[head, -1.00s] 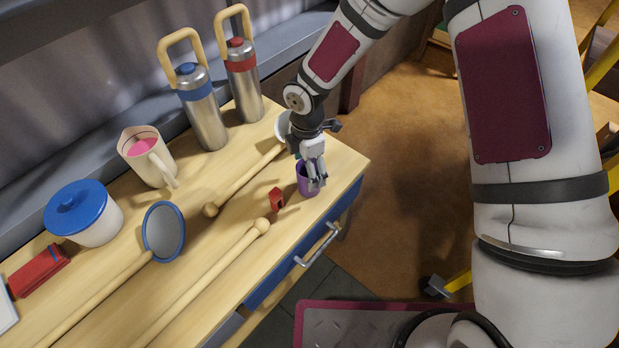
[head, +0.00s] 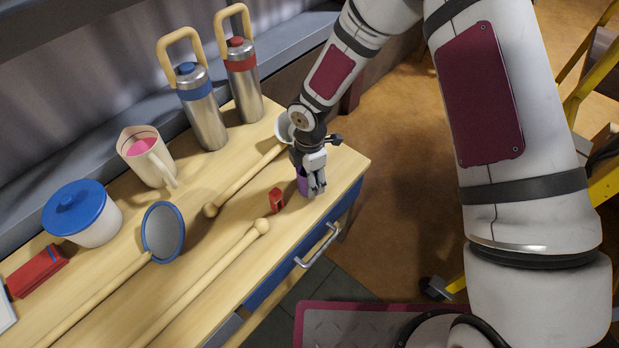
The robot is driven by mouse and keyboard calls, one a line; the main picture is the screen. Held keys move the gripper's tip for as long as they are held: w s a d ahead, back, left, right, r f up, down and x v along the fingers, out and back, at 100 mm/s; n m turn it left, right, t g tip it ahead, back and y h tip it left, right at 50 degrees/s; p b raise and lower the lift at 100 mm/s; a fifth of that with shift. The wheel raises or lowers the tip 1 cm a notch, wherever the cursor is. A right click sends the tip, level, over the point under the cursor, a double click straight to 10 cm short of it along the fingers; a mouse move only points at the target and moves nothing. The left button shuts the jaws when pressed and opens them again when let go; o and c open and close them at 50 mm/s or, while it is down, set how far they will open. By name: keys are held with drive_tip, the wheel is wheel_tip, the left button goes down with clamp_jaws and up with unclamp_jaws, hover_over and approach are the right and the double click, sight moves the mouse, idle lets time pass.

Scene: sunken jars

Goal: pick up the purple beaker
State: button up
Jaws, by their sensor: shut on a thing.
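The purple beaker (head: 302,182) stands near the right end of the wooden table, close to its front edge. My gripper (head: 317,190) points down at it and is shut on it. The fingers and wrist hide much of the beaker, including most of its rim. I cannot tell whether its base touches the table top.
A small red block (head: 276,200) lies just left of the beaker. Another wooden handle (head: 230,262) runs along the front. Two steel flasks (head: 205,120) (head: 243,80), a jug (head: 148,158) and a blue-lidded pot (head: 82,215) stand further left.

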drive_tip(key=shift+r, duration=0.1)
drive_tip(key=shift+r, duration=0.5)
wheel_tip(320, 180, up, 2)
drive_tip(key=shift+r, duration=0.15)
drive_tip(key=s+d, duration=0.1)
drive_tip(key=s, duration=0.4)
drive_tip(key=s+d+r, duration=0.1)
drive_tip(key=s+d, duration=0.1)
drive_tip(key=s, duration=0.3)
drive_tip(key=s+d, duration=0.1)
drive_tip(key=s, duration=0.4)
drive_tip(key=shift+s+d+r, duration=0.2)
drive_tip(key=shift+r, duration=0.05)
drive_tip(key=shift+c, duration=0.2)
